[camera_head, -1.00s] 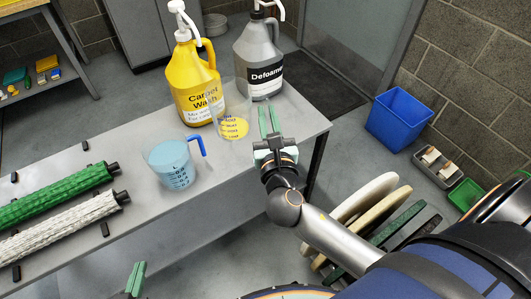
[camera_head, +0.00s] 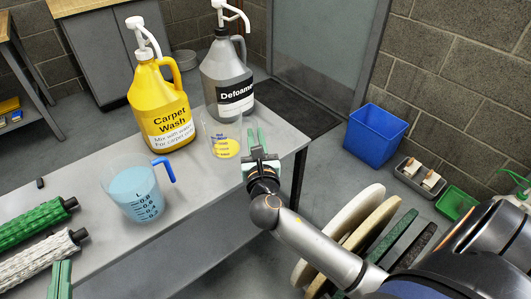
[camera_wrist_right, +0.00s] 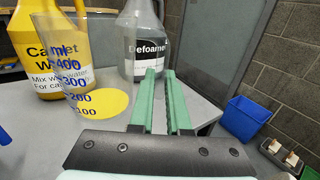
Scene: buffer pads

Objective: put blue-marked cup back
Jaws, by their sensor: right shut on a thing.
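The blue-marked cup (camera_head: 222,122) is clear, with blue print, and stands upright over a yellow disc (camera_head: 226,148) on the grey table. In the right wrist view the cup (camera_wrist_right: 55,80) fills the left side, with its blue numbers readable. My right gripper (camera_head: 257,142) is at the cup's right side. Its green fingers (camera_wrist_right: 167,100) are nearly together with a narrow gap. The clear part between them is hard to make out. My left gripper (camera_head: 61,279) shows only its green fingertips at the bottom left, and its opening is unclear.
A yellow Carpet Wash jug (camera_head: 165,105) and a grey Defoamer jug (camera_head: 228,75) stand behind the cup. A pitcher of blue liquid (camera_head: 135,190) stands to the left, beside green and white rollers (camera_head: 35,262). A blue bin (camera_head: 377,135) and round pads (camera_head: 345,225) are on the floor at right.

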